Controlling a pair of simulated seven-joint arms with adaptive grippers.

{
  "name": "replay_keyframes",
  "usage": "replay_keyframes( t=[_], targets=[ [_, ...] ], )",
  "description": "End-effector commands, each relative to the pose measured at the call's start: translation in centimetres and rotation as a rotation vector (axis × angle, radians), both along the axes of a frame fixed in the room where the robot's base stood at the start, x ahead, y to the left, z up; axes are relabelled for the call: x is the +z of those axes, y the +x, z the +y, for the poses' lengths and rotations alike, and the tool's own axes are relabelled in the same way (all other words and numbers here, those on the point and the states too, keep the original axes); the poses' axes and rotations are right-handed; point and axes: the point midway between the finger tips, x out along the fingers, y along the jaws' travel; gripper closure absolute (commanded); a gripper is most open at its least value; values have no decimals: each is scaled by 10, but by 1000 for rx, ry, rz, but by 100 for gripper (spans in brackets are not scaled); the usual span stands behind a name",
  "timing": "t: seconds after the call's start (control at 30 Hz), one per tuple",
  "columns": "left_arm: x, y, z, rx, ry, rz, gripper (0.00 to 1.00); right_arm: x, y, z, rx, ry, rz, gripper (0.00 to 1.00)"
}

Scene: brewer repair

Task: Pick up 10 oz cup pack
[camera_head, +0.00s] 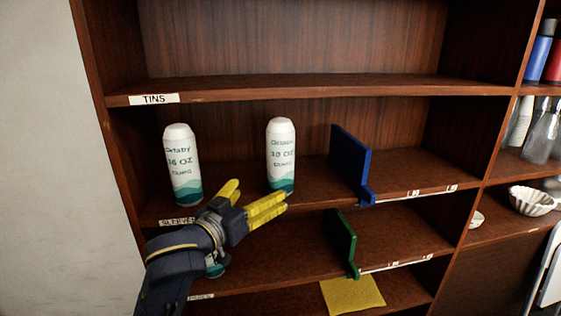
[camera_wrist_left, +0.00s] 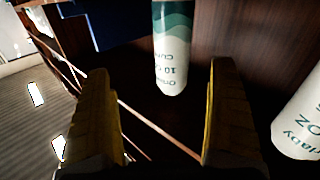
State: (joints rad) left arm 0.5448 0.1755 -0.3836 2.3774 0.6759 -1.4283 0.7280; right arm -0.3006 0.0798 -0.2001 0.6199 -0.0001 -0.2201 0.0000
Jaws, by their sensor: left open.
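The 10 oz cup pack (camera_head: 281,157) is a white sleeve with a teal wavy base, upright on the middle shelf. In the left wrist view the 10 oz cup pack (camera_wrist_left: 172,50) shows upside down, ahead of and between my fingers. A similar 16 oz pack (camera_head: 182,165) stands to its left; the 16 oz pack also shows at the right edge of the wrist view (camera_wrist_left: 301,118). My left gripper (camera_head: 248,200) is open and empty, low in front of the shelf, its yellow fingers pointing toward the 10 oz pack. The right gripper is not in view.
A blue divider (camera_head: 349,162) stands right of the 10 oz pack. A green divider (camera_head: 341,243) and a yellow cloth (camera_head: 352,294) are on lower shelves. The shelf edge (camera_head: 410,192) runs in front of the packs. The upper shelf (camera_head: 320,88) is bare.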

Motion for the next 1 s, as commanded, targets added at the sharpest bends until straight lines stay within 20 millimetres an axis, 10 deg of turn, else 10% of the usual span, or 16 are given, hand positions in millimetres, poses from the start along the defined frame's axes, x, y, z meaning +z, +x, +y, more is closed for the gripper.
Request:
replay_keyframes(
  t=[0.37,1.0],
  targets=[
    [40,1,15,29,55,-40,7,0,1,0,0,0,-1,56],
    [39,92,-32,30,56,-40,7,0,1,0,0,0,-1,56]
  ],
)
